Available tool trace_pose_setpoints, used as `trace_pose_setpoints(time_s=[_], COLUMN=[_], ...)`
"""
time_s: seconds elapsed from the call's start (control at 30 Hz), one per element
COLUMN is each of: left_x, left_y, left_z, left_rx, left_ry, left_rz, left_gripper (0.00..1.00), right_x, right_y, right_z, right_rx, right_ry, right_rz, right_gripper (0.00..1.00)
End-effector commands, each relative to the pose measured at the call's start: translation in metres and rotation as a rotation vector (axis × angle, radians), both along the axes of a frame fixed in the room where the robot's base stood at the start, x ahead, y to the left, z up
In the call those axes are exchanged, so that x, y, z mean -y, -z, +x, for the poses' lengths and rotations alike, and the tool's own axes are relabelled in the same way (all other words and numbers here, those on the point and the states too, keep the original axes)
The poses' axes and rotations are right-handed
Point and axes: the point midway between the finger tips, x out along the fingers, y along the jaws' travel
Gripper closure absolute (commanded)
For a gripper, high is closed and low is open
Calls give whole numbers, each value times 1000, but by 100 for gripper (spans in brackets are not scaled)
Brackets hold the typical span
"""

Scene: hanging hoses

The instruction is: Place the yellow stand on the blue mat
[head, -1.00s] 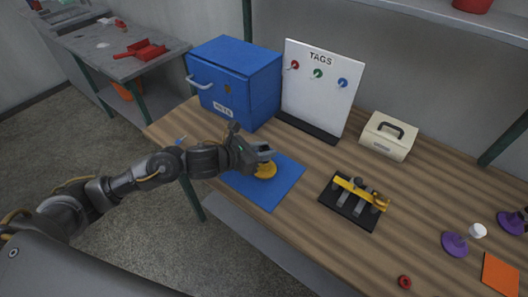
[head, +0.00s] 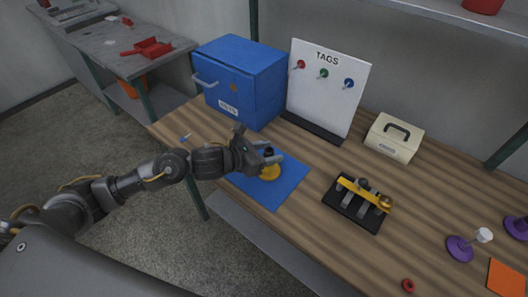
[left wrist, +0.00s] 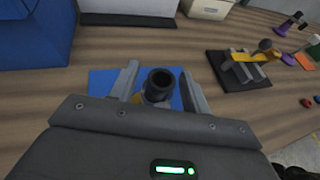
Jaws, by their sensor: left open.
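The yellow stand (head: 270,173) is upright on the blue mat (head: 284,193), its round yellow base on the mat and its dark upper part showing. My left gripper (head: 268,151) is open, its fingers close to the stand's upper part. In the left wrist view the stand's dark, hollow top (left wrist: 160,79) is between the two spread fingers (left wrist: 162,84), with a gap on each side. The blue mat (left wrist: 103,82) shows behind the fingers there. Most of the yellow base is hidden in that view. My right gripper is in neither view.
A blue cabinet (head: 240,82), a white TAGS board (head: 326,90) and a cream toolbox (head: 393,138) stand at the back. A black rack (head: 352,212) holds a yellow-handled tool right of the mat. A purple stand (head: 460,248), orange mat (head: 508,278) and red ring (head: 408,286) lie farther right.

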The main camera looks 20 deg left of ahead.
Motion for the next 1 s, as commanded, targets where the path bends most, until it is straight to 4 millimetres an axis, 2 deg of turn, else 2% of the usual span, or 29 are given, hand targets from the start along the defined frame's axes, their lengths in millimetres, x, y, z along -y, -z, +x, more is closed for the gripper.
trace_pose_setpoints(time_s=[0.07, 0.17, 0.6, 0.8, 1.0], left_x=[0, -9, -61, -70, -71], left_y=[-6, -6, -39, -47, -49], left_z=[0, -10, -72, -84, -86], left_rx=[0, 2, 1, 0, 0], left_ry=[0, 0, -1, 0, 0], left_rz=[0, 2, 4, 1, 0], left_gripper=[53, 53, 53, 53, 53], right_x=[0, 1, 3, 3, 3], right_y=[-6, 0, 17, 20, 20], right_z=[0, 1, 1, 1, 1], right_rx=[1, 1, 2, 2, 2], right_ry=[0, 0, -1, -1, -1], right_rz=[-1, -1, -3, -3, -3], right_gripper=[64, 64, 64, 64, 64])
